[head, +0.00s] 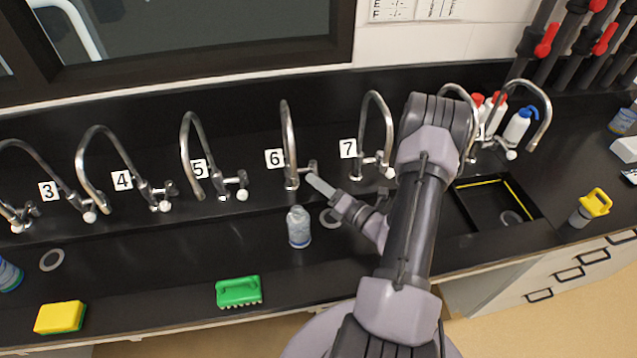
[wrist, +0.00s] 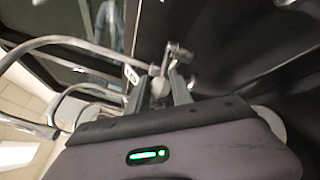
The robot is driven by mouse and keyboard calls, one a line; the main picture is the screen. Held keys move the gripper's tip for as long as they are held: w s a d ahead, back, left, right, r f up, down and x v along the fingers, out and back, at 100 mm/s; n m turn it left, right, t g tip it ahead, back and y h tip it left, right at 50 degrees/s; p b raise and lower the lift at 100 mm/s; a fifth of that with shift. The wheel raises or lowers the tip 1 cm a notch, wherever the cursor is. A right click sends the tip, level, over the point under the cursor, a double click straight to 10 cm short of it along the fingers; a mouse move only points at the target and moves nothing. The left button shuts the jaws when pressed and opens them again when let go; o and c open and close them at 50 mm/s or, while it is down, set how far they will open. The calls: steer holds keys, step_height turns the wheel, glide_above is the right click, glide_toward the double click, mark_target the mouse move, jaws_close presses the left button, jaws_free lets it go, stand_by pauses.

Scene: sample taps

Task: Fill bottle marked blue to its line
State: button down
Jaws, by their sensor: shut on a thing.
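A small clear bottle (head: 299,228) with a pale blue-grey band stands upright in the black trough below the spout of tap 6 (head: 289,145). Its fill line, its level and any colour mark are too small to read. My gripper (head: 316,181) reaches in from the right and is shut on the small handle of tap 6. In the wrist view the handle (wrist: 158,84) sits between my two fingers (wrist: 159,92). I see no clear stream of water from the spout.
Taps with number cards 3, 4, 5 and 7 (head: 374,135) line the bench. A green brush (head: 238,291) and a yellow sponge (head: 60,317) lie on the front ledge. Another bottle (head: 8,275) is at the left edge. Wash bottles (head: 518,127) stand at the back right.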

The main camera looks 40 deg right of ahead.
stand_by(0.8)
steer(key=shift+s+d+n+y, duration=0.35)
steer(key=shift+d+n+y, duration=0.35)
steer(key=shift+d+y, duration=0.15)
steer(key=c, duration=1.1)
jaws_free()
steer(key=shift+d, duration=0.1)
steer(key=shift+c, duration=0.2)
steer(key=shift+s, duration=0.15)
steer(key=s+d+p, duration=0.1)
steer(key=s+d, duration=0.1)
steer(key=s, duration=1.5)
steer(key=shift+d+p, duration=0.3)
